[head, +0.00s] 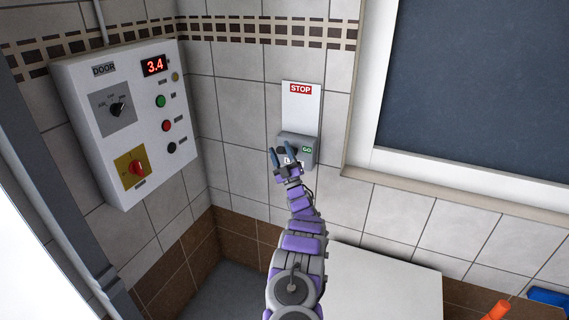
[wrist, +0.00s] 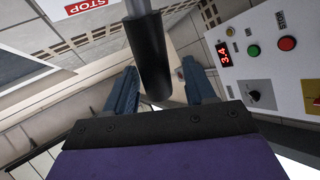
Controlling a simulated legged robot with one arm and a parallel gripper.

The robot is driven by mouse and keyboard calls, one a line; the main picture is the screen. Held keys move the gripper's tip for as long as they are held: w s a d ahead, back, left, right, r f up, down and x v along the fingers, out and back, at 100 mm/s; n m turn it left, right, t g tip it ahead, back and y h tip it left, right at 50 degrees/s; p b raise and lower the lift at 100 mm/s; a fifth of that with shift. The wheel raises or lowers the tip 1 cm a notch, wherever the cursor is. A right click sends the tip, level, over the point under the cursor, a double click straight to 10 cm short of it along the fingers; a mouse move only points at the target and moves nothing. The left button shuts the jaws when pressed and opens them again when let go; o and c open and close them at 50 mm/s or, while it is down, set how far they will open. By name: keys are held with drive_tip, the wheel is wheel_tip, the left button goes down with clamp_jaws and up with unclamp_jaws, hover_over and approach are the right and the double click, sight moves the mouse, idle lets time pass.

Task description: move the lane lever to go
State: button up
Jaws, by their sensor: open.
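The lane lever's white plate (head: 302,108) is on the tiled wall, with a red STOP label (head: 300,88) at its top. A grey housing (head: 296,139) sits at its lower end, with a green GO label (head: 307,150) on its right. My gripper (head: 281,151) is in front of the housing and hides part of it. In the wrist view, the lever's black cylindrical grip (wrist: 150,62) on a grey rod lies between the two blue fingers of my open gripper (wrist: 159,68). I cannot tell whether either finger touches it. The lever is not clearly visible in the head view.
A white DOOR control box (head: 128,115) with knobs, buttons and a red 3.4 display is on the left wall; it also shows in the wrist view (wrist: 268,60). A framed dark window (head: 480,90) is at the right. A white surface (head: 385,285) lies below.

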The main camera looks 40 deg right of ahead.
drive_tip(key=v, duration=1.7)
drive_tip(key=shift+f, duration=0.3)
